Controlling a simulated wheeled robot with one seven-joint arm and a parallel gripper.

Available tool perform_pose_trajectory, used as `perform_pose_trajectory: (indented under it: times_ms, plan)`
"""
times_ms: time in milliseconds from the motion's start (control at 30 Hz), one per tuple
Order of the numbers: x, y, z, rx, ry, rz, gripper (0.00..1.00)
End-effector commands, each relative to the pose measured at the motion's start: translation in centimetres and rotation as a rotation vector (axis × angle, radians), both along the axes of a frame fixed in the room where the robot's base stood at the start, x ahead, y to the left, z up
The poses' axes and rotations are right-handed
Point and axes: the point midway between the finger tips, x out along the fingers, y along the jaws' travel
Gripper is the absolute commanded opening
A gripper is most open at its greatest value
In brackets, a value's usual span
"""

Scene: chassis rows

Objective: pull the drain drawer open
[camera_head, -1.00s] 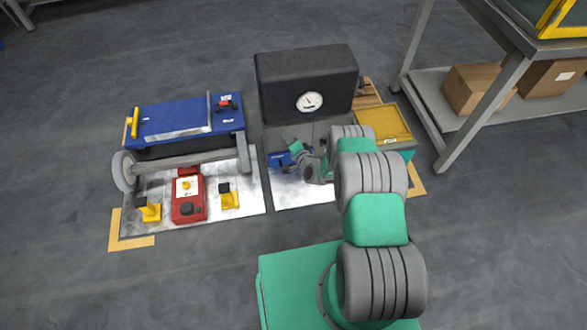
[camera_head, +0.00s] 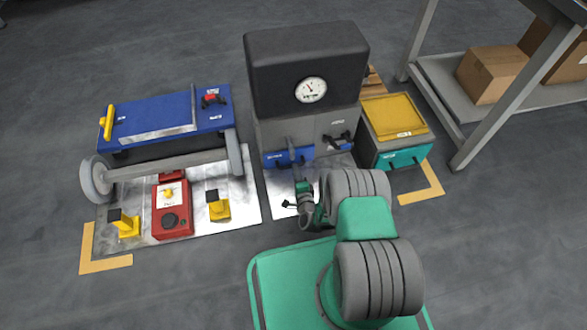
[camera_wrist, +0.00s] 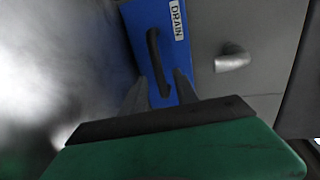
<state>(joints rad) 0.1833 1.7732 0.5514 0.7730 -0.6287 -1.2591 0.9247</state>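The drain drawer is the blue front (camera_head: 275,161) low on the grey cabinet in the head view. The wrist view shows its blue face (camera_wrist: 138,42), the DRAIN label and a dark bar handle (camera_wrist: 153,52). My gripper (camera_head: 296,160) is in front of the drawer and partly covers it. In the wrist view my gripper (camera_wrist: 160,88) has its two fingers apart, one on each side of the handle's near end, with gaps visible. I cannot tell whether the drawer is fully closed.
A dark box with a gauge (camera_head: 312,90) tops the cabinet. A teal-fronted unit with a yellow top (camera_head: 394,117) stands right. Left are a red control box (camera_head: 172,212), yellow blocks and a wheeled axle (camera_head: 160,170). A grey table (camera_head: 440,90) is at the right.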

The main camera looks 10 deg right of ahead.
Motion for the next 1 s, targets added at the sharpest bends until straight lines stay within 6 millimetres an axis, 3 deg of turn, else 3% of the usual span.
perform_pose_trajectory:
  times_ms: [33,233,600,1000]
  plan:
    - [1.0,0.2,-1.3,-0.001,-0.002,0.004,0.36]
    - [3.7,0.1,-1.5,-0.001,-0.001,0.003,0.36]
    - [4.4,-0.1,-1.0,0.000,0.001,-0.002,0.36]
    - [4.4,-0.2,-1.0,0.000,0.001,-0.002,0.04]
